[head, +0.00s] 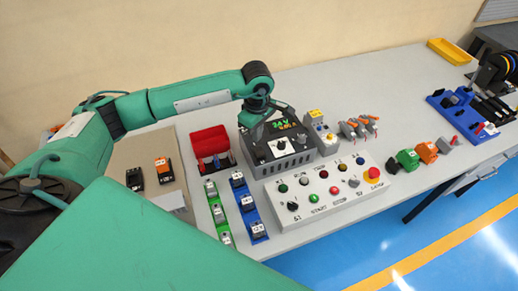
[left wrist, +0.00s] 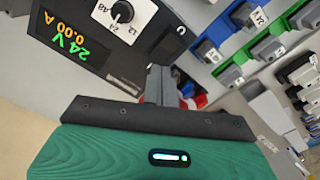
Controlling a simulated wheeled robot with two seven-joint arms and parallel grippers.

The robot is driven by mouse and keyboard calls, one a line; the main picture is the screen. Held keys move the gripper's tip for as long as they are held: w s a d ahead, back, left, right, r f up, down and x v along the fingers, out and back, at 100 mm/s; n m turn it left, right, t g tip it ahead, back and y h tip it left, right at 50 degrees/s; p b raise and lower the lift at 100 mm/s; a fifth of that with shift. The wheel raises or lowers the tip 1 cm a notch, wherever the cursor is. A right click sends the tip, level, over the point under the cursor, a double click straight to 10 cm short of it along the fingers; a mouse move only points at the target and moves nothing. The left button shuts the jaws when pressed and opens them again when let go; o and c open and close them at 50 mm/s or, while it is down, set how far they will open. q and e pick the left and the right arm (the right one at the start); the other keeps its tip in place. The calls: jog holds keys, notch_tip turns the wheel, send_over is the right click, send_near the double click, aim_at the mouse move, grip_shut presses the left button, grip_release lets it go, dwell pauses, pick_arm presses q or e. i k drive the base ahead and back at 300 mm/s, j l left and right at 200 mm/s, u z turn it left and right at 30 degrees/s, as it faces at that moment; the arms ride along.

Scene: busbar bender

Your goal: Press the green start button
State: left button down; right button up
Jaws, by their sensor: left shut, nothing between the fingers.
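The green start button (head: 313,198) sits in the front row of the white sloped control panel (head: 355,205), above a START label. A red button (head: 334,190) is to its right. My left gripper (head: 258,128) is shut and empty. It hangs over the dark power supply (head: 280,152), behind and to the left of the panel, apart from the button. In the left wrist view my shut fingers (left wrist: 158,85) point past the power supply (left wrist: 100,35), whose display reads 24 V and 0.00 A. The start button cannot be made out in that view. My right gripper is not in view.
A red emergency stop (head: 373,174) stands at the panel's right end. Green (head: 218,215) and blue (head: 247,208) trays with grey parts lie left of the panel. A red-topped stand (head: 209,142) is behind them. Bare table (head: 370,85) lies at the back.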

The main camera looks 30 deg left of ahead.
aim_at(314, 199)
jog(key=k+l, duration=0.5)
jog(key=k, duration=0.2)
jog(key=k+l, duration=0.5)
jog(key=k, duration=0.15)
